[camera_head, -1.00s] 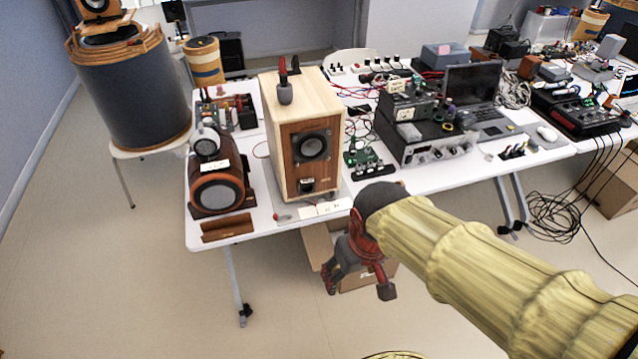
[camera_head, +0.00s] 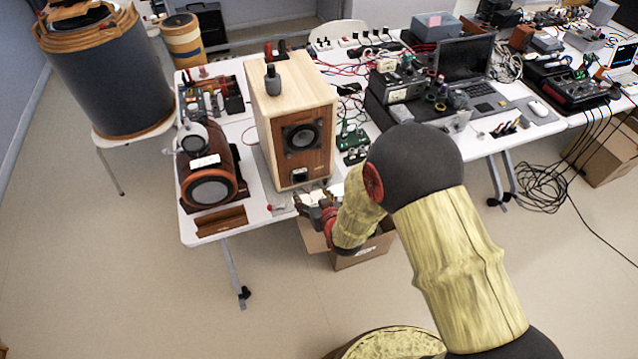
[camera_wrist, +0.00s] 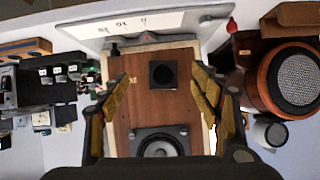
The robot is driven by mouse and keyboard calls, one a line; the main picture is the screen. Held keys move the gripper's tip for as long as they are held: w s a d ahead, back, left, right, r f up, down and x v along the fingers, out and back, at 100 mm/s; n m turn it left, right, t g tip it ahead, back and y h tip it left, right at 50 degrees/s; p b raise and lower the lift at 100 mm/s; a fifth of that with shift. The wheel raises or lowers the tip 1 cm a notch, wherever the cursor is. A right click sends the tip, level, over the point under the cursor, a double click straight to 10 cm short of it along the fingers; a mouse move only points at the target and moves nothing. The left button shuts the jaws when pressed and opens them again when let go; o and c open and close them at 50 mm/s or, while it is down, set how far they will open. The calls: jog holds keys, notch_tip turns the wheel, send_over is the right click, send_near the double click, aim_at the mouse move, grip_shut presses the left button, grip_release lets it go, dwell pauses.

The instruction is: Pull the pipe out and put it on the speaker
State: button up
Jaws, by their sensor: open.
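The wooden speaker (camera_head: 268,135) stands upright on the table, with a brown front panel and a round driver. Low on that panel is a small dark square-edged port piece (camera_head: 299,175); it also shows in the wrist view (camera_wrist: 163,74). It may be the pipe's end, but I cannot tell how far it reaches inside. My gripper (camera_head: 316,201) is low in front of the speaker, near the table's front edge. In the wrist view my gripper (camera_wrist: 162,80) is open and empty, its fingers on either side of the port piece, apart from it.
A dark handled tool (camera_head: 272,80) stands on the speaker's top. A round brown speaker with headphones (camera_head: 208,185) is close on the left. Electronics (camera_head: 400,95) and a green circuit board (camera_head: 352,138) are on the right. A cardboard box (camera_head: 360,250) lies beneath the table.

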aim_at(301, 175)
jog(key=shift+t, duration=0.8)
jog(key=w+a, duration=0.1)
jog(key=w, duration=0.1)
jog(key=w+a+b, duration=0.1)
jog(key=w, duration=0.5)
jog(key=shift+w+a+b, duration=0.1)
jog(key=shift+a+b, duration=0.2)
jog(key=shift+a, duration=0.1)
jog(key=c, duration=0.3)
jog(key=c, duration=1)
jog(key=shift+c, duration=0.2)
jog(key=s+d, duration=0.2)
jog(key=s, duration=0.7)
jog(key=shift+d, duration=0.3)
dwell(1.0)
